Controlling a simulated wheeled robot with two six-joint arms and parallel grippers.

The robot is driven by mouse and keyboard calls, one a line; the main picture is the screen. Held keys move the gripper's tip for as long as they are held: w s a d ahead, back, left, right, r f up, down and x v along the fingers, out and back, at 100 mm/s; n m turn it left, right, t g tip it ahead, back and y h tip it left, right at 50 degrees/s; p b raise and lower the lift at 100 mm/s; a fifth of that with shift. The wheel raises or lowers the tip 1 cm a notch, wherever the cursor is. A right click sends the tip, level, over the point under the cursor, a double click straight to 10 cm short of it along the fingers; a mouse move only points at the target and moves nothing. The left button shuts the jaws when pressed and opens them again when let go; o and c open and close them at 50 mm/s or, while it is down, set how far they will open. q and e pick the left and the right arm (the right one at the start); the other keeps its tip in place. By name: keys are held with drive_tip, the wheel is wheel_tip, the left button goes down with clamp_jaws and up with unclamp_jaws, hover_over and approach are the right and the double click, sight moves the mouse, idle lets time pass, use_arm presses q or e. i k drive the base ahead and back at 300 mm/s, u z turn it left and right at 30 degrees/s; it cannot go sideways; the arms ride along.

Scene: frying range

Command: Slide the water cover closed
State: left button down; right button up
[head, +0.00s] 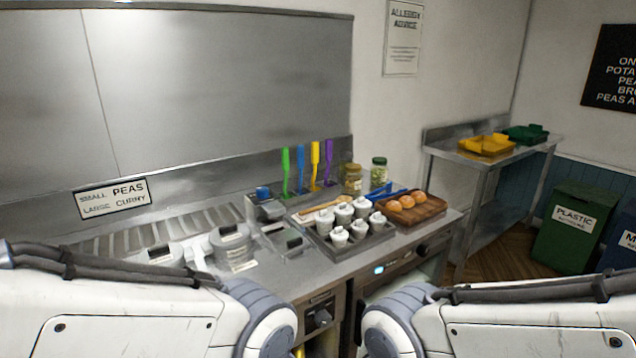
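No part is labelled as the water cover, so I cannot tell for sure which it is. A small metal unit with a dark flat panel (290,239) is set in the steel counter in the head view. Behind it stands a metal box (268,209) with a blue part (263,192) on top. Neither gripper shows.
A dark tray (345,252) of white lidded pots stands right of the panel, beside a wooden board (425,212) of buns. Jars (352,179) and coloured utensils (315,165) are behind. A side table (490,170) and green bin (574,228) stand at the right.

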sight(288, 237)
drive_tip(key=z, duration=0.35)
drive_tip(key=i, duration=1.15)
drive_tip(key=u, duration=0.4)
